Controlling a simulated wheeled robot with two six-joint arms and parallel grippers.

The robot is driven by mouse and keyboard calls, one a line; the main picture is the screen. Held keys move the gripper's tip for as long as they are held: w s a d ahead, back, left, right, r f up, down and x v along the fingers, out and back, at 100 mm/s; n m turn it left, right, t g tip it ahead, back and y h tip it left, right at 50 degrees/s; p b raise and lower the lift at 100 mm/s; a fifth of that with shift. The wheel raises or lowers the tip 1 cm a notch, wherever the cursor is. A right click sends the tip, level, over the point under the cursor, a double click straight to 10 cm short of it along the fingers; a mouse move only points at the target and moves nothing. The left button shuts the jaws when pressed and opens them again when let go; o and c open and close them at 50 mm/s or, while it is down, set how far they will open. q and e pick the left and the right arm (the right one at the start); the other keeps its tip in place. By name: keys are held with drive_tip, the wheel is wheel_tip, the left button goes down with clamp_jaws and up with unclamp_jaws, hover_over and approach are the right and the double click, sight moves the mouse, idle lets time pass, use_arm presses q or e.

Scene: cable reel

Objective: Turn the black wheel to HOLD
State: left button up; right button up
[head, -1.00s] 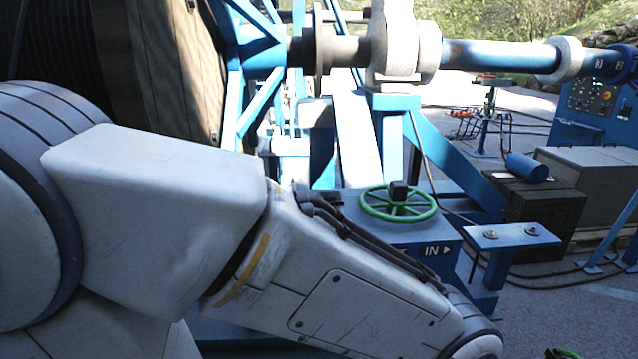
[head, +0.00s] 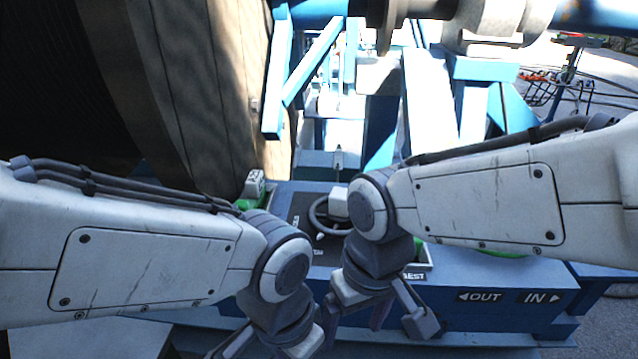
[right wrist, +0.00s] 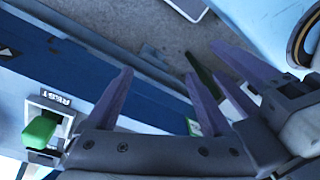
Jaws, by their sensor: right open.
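The black wheel (head: 316,214) sits on a dark panel of the blue console in the head view, partly hidden by my right wrist. A pale piece covers its middle. The small labels around it are too small to read surely. My right gripper (head: 380,312) is open and empty, in front of and below the wheel, apart from it. Its fingers (right wrist: 156,95) stand spread in the right wrist view. My left gripper (head: 283,345) is lower left of the wheel, close to the right one; its fingers look apart, with tips cut off by the frame.
A green handle (right wrist: 40,130) stands by a REST label on the console. OUT and IN marks (head: 508,297) are on the console's blue front (head: 450,315). A large reel (head: 190,90) rises at the left. Blue struts (head: 280,75) stand behind the console.

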drive_tip(key=w+a+r+m+p, duration=0.2)
drive_tip(key=w+r+p, duration=0.1)
drive_tip(key=w+r, duration=0.3)
drive_tip(key=w+a+r+m+p, duration=0.2)
drive_tip(key=w+r, duration=0.2)
drive_tip(key=w, duration=0.5)
wheel_tip(320, 180, up, 3)
drive_tip(key=m+p, duration=0.4)
hover_over(342, 192)
drive_tip(key=shift+s+a+h, duration=0.1)
drive_tip(key=shift+a+h, duration=0.05)
drive_tip(key=shift+h, duration=0.25)
drive_tip(key=shift+w+f, duration=0.2)
wheel_tip(342, 192, down, 10)
drive_tip(key=shift+f+p, duration=0.1)
drive_tip(key=shift+p, duration=1)
clamp_jaws()
